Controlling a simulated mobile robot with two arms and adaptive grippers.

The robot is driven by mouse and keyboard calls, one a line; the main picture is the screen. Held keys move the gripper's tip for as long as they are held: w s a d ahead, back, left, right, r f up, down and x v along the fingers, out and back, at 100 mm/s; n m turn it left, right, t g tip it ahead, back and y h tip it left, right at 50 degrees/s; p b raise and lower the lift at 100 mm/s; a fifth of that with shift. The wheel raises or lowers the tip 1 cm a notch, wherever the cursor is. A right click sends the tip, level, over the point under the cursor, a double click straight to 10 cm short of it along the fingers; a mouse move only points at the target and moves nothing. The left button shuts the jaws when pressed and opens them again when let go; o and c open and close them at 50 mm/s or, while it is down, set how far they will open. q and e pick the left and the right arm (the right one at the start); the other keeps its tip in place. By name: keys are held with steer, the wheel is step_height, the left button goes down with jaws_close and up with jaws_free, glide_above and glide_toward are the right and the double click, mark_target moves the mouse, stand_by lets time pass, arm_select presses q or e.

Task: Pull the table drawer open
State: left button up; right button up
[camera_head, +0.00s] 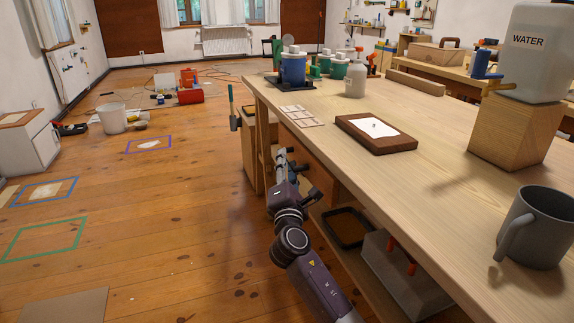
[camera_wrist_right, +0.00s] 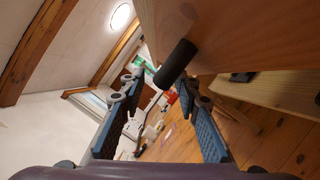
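The wooden table (camera_head: 436,158) runs along the right side of the head view. Its reddish-brown drawer front (camera_head: 318,172) shows below the table edge and looks flush with it, partly hidden by my right arm. In the right wrist view, a black cylindrical handle (camera_wrist_right: 177,63) sticks out from the wood, with another dark piece (camera_wrist_right: 243,77) farther right. My right gripper (camera_head: 282,160) is beside the drawer front. In the wrist view its fingers (camera_wrist_right: 161,90) are apart with nothing held; the handle shows just beyond and above them. I cannot tell how far off it is. My left gripper is not in view.
On the table are a wooden board with white paper (camera_head: 376,134), small tiles (camera_head: 300,115), several jars and bottles, a water dispenser (camera_head: 530,55) and a grey mug (camera_head: 535,228). A grey box (camera_head: 404,278) sits on the lower shelf. The floor to the left is mostly open.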

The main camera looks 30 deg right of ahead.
steer(key=shift+w+d+r, duration=0.1)
steer(key=shift+w+d, duration=0.15)
steer(key=shift+w, duration=0.15)
steer(key=shift+c, duration=0.5)
jaws_close()
